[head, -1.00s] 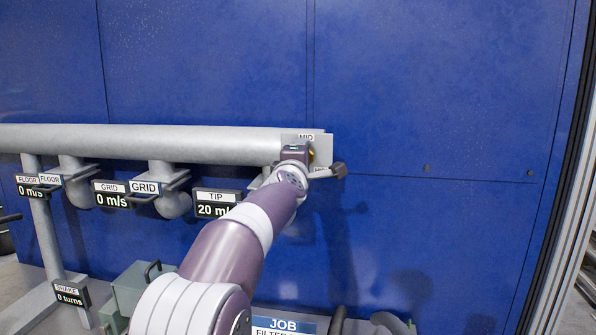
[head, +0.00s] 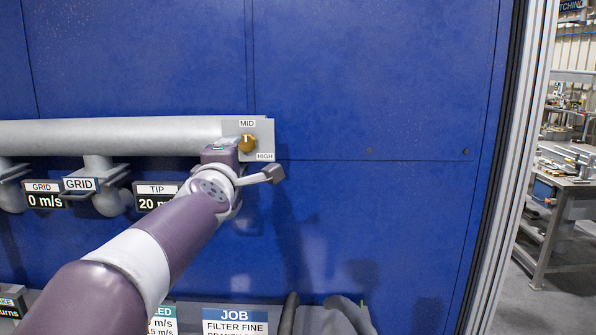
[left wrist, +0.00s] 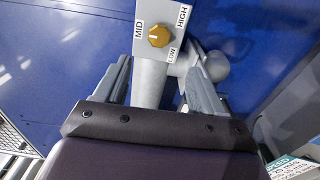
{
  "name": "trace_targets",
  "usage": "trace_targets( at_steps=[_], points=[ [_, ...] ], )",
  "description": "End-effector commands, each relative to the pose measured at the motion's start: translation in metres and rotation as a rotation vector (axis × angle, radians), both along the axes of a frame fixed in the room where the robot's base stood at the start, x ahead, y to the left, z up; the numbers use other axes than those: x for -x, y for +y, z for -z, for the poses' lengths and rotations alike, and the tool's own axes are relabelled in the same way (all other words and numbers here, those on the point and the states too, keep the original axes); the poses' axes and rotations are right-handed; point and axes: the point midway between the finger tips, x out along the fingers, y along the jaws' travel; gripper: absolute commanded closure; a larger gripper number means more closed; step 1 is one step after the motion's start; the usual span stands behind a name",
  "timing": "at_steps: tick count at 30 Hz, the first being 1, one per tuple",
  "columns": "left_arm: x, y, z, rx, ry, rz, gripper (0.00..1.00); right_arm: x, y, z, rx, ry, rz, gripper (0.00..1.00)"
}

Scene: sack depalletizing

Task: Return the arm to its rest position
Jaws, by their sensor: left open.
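My left arm reaches in from the lower left of the head view. Its hand (head: 224,155) is just left of and below a brass-coloured knob (head: 247,143) on a pale plate (head: 265,130) at the pipe's end. The fingertips are hard to make out there. In the left wrist view my left gripper (left wrist: 160,82) is open, fingers apart and empty. The knob (left wrist: 159,36) shows beyond the fingertips, clear of them, with MID, HIGH and LOW labels around it. In the head view its pale mark appears to face up toward MID. My right gripper is not in view.
A thick grey pipe (head: 110,135) runs along the blue wall (head: 380,80). Signs for GRID (head: 44,194) and TIP (head: 155,195) hang below it, with handles nearby. A JOB sign (head: 235,320) is at the bottom. A metal post (head: 510,170) stands at the right.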

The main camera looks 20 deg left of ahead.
Motion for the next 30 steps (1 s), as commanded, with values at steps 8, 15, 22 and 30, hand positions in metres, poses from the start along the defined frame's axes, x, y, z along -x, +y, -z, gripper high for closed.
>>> trace_targets(
  at_steps=[8, 15, 22, 30],
  points=[
    [0.008, -0.033, 0.125, -0.488, 0.436, 0.240, 0.31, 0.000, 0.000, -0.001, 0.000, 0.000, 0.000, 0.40],
    [0.122, -0.084, 0.332, -0.990, 1.023, 0.853, 0.31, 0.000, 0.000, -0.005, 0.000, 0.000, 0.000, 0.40],
    [0.235, -0.099, 0.413, -1.157, 1.278, 1.283, 0.31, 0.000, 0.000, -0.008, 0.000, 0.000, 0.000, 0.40],
    [0.247, -0.108, 0.421, -1.172, 1.292, 1.342, 0.31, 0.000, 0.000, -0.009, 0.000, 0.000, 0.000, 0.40]
  ],
)
